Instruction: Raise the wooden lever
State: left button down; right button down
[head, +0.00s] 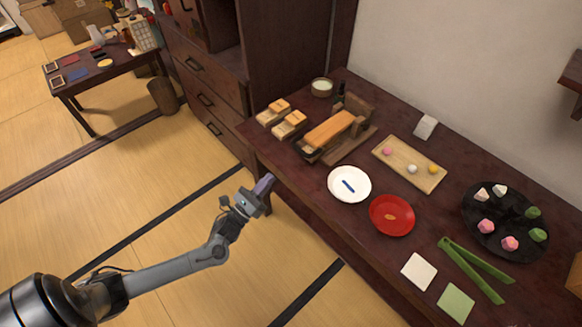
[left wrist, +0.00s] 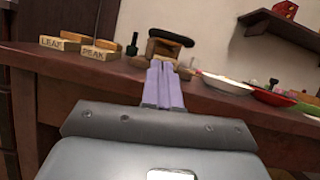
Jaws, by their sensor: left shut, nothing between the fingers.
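The wooden lever (head: 330,129) is a long orange-brown bar lying along a dark wooden device (head: 350,147) on the table. It slopes slightly, and whether it is hinged cannot be told. In the left wrist view the device (left wrist: 163,50) stands beyond my fingertips, with a dark bar on top. My left gripper (head: 264,185) is shut and empty, with purple fingers, just off the table's front edge. It is apart from the lever, to its lower left. The shut fingers (left wrist: 163,68) hide part of the device in the wrist view. My right gripper is not in view.
Two labelled wooden blocks (head: 290,124) stand left of the device. A white plate (head: 362,196) and a red plate (head: 403,230) lie nearer the front. A wooden tray (head: 399,168), green tongs (head: 466,274) and a black plate (head: 508,250) are further right. The table edge (left wrist: 60,58) lies before my gripper.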

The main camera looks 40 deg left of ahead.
pick_arm(q)
jog(key=shift+w+d+f, duration=0.15)
jog(key=shift+w+f, duration=0.1)
jog(key=shift+f, duration=0.1)
jog(key=shift+w+r, duration=0.1)
jog(key=b+x, duration=0.2)
jog(key=x, duration=0.7)
jog(key=shift+w+r+b, duration=0.2)
jog(key=shift+w+b, duration=0.1)
jog(key=shift+b, duration=0.1)
